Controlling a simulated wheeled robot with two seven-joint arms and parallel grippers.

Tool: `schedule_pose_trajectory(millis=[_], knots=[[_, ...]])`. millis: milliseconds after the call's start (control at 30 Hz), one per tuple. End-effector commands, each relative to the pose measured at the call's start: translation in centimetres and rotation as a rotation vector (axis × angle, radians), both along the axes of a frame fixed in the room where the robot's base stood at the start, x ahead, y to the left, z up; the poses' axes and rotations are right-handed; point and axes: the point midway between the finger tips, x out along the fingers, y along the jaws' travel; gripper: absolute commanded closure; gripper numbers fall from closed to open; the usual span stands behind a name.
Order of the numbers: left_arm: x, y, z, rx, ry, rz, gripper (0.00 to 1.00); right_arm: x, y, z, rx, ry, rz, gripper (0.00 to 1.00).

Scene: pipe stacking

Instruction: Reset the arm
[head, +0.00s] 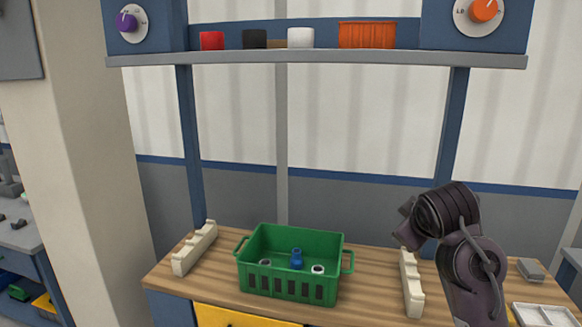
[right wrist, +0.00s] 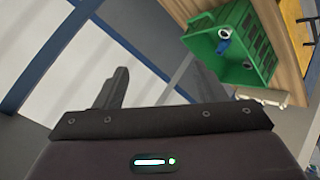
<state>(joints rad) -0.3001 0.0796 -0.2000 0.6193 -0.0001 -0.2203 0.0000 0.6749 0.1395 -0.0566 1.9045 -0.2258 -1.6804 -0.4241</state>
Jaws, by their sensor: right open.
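My right arm stands at the right of the head view, raised above the table's right side. Its gripper (head: 405,225) is at the arm's left end, clear of the crate and holding nothing that I can see. In the right wrist view a dark finger (right wrist: 115,88) shows, with nothing against it. The green crate (head: 292,285) sits mid-table with a blue pipe piece (head: 297,259) and grey-rimmed pipe ends (head: 318,269) inside. The crate also shows in the right wrist view (right wrist: 262,50). My left gripper is out of view.
Cream notched racks stand left (head: 195,248) and right (head: 411,285) of the crate; the right one is close to my right arm. A white tray (head: 540,315) and a grey block (head: 531,269) lie at far right. A shelf (head: 320,58) spans above the table.

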Motion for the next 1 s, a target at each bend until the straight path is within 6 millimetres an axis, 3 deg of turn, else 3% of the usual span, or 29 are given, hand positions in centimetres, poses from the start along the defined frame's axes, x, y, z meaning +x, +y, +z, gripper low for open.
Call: schedule_pose_trajectory(millis=[33,100,267,400,600,1000], knots=[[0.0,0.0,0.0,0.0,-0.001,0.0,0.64,-1.2,0.4,-3.7,0.029,0.044,-0.012,0.36],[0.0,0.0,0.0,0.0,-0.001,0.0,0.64,-3.1,1.0,-7.9,0.074,0.092,-0.034,0.36],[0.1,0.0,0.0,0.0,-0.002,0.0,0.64,-8.7,2.2,-16.3,0.177,0.204,-0.094,0.36],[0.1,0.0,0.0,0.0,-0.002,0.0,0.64,-14.7,3.2,-22.1,0.265,0.304,-0.16,0.36],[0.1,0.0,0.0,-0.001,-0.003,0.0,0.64,-21.5,4.1,-26.6,0.355,0.407,-0.245,0.36],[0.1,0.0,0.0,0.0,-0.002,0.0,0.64,-30.0,4.9,-29.7,0.455,0.534,-0.366,0.36]])
